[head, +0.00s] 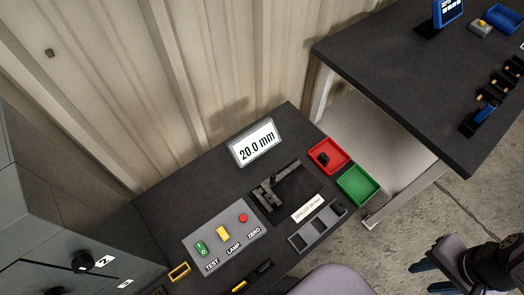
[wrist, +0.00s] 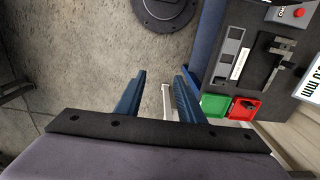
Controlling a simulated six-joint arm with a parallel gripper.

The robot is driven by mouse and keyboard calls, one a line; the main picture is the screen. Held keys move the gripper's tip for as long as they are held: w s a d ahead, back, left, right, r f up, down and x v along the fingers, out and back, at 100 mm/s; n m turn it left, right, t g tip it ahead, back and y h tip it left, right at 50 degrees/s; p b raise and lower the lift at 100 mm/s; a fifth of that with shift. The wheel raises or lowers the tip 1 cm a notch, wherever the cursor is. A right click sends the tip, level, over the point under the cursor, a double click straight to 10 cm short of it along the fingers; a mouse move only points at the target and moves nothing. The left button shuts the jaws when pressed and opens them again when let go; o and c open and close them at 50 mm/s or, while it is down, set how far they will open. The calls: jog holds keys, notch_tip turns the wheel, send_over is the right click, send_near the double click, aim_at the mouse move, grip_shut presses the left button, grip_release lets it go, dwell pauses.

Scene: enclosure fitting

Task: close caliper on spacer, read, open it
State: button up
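The caliper (head: 268,191) lies on a black plate on the small dark table, with its jaws toward the left; it also shows in the wrist view (wrist: 275,52). Its display (head: 256,142) stands behind it and reads 20.0 mm. I cannot make out whether a spacer sits between the jaws. A grey slotted tray (head: 317,227) lies in front of the caliper, with a dark piece at its right end. My gripper (head: 437,279) is at the lower right over the floor, well apart from the table. In the wrist view its two blue fingers (wrist: 160,84) stand apart with nothing between them.
A red bin (head: 343,151) holding a dark piece and an empty green bin (head: 374,185) sit at the table's right edge. A grey panel (head: 197,259) with TEST, LAMP and ZERO controls is left of the caliper. A grey cabinet (head: 40,200) stands at left, another dark table (head: 400,60) at upper right.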

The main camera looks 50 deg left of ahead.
jog(key=s+a+f+m+g+y+b, duration=0.1)
jog(key=a+f+m+g+y+b, duration=0.15)
jog(key=a+f+b, duration=0.5)
jog(key=s+a+f+m+g+y+b, duration=0.1)
jog(key=a+f+m+y+b, duration=0.3)
jog(key=a, duration=0.6)
jog(key=m+y+b, duration=0.6)
jog(key=m+b, duration=0.2)
jog(key=b, duration=0.5)
send_near(276, 178)
jog(key=a, duration=0.1)
jog(key=s+a+f, duration=0.1)
jog(key=shift+a+n+g, duration=0.25)
jog(key=shift+a+g, duration=0.05)
jog(key=shift+g, duration=0.05)
jog(key=shift+a+r+y, duration=0.1)
jog(key=shift+a+y, duration=0.15)
jog(key=shift+a, duration=0.1)
jog(key=shift+b+x, duration=0.35)
jog(key=shift+x, duration=3.25)
